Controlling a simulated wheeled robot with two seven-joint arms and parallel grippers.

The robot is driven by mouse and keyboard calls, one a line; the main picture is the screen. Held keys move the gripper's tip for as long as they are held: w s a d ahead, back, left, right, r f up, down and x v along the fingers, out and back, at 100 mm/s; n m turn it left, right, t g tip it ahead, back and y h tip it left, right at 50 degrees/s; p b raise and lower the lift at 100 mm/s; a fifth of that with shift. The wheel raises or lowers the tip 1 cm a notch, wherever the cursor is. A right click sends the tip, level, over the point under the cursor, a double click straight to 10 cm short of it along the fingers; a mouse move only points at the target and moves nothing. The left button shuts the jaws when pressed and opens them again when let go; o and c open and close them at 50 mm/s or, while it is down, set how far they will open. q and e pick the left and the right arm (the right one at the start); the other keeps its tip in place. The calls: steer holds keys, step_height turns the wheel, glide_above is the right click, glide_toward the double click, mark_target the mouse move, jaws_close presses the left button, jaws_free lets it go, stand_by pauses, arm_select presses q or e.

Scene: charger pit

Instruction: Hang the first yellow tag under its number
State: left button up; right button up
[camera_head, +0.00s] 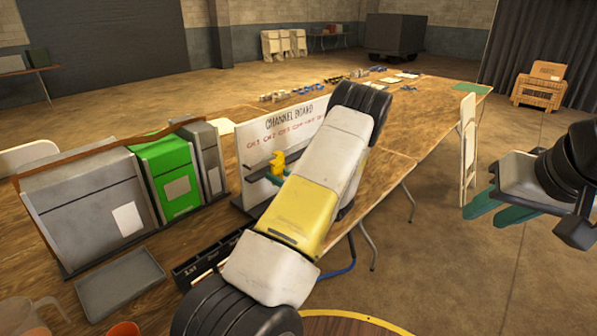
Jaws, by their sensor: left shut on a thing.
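The channel board (285,122) stands upright on the long table, with a row of red channel labels under its title. My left arm crosses in front of it and hides its right part and some labels. A small yellow tag (278,163) shows in front of the board, below the left labels. My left gripper (268,179), mostly hidden behind my arm, is shut on the yellow tag. I cannot tell whether the tag touches the board. My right gripper (495,212) hangs at the right over the floor, its green fingers apart and empty.
Grey and green cases (174,172) stand left of the board. A grey tray (120,282), a black labelled rack (208,258) and an orange cup (123,330) are at the near side. Small parts (305,90) lie along the far table edge. A folding chair (467,150) stands right of the table.

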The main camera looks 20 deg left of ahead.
arm_select(q)
steer(key=x, duration=0.6)
steer(key=shift+w+a+f, duration=0.1)
steer(key=shift+w+a, duration=0.1)
steer(key=shift+a, duration=0.1)
steer(key=shift+f, duration=0.5)
steer(key=o, duration=1.4)
steer(key=shift+c, duration=0.2)
